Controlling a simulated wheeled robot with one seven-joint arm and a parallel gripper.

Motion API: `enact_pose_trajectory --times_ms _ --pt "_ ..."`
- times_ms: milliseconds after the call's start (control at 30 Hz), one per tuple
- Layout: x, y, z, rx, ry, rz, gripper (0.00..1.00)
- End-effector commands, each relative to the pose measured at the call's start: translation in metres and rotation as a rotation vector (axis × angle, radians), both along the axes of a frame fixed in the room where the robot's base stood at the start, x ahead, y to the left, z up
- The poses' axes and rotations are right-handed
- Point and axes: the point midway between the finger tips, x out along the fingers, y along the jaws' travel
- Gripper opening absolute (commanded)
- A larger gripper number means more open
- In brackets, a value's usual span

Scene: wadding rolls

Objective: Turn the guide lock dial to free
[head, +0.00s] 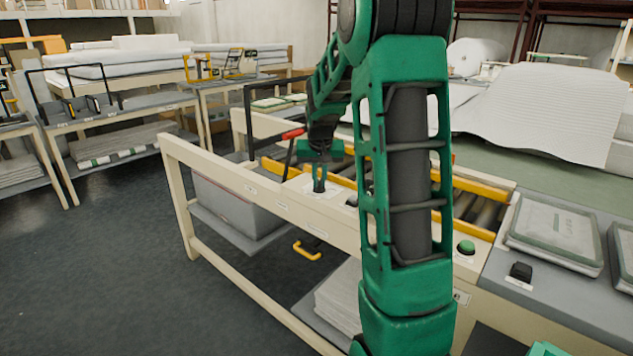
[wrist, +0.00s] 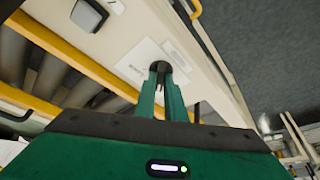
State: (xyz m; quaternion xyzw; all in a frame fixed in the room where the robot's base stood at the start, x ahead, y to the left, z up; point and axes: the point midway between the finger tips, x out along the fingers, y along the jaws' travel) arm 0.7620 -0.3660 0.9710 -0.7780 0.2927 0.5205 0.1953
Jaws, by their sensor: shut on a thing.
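My gripper (head: 319,183) reaches down to the front rail of the cream roller bench. In the wrist view its two green fingers (wrist: 163,95) are closed around a small dark dial (wrist: 160,67). The dial sits on a white label plate (wrist: 148,60) on the cream panel. The fingers cover much of the dial. The print on the plate is too small to read, so I cannot tell which setting the dial points to. In the head view the label plate (head: 303,184) shows beside the fingers, and the dial itself is mostly hidden.
A red-handled lever (head: 293,134) stands just behind my gripper. Yellow guide rails (head: 478,187) flank the rollers. A green button (head: 466,247) and black switch (head: 520,271) are farther right. Dark floor lies open at left.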

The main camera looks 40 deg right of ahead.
Motion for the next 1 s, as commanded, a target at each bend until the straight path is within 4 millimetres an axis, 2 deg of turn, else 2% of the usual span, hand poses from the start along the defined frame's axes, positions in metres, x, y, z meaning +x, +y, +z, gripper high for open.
enact_pose_trajectory --times_ms 33,100,467,567,1000 --pt "0.005 0.001 0.003 -0.004 -0.011 0.007 0.17" --pt "0.004 0.001 0.003 -0.004 -0.010 0.007 0.29" --pt "0.000 0.002 0.005 -0.002 -0.004 0.003 0.29" --pt "-0.002 0.004 0.016 -0.002 -0.006 0.003 0.29" --pt "-0.023 0.024 0.086 -0.004 -0.007 0.004 0.29"
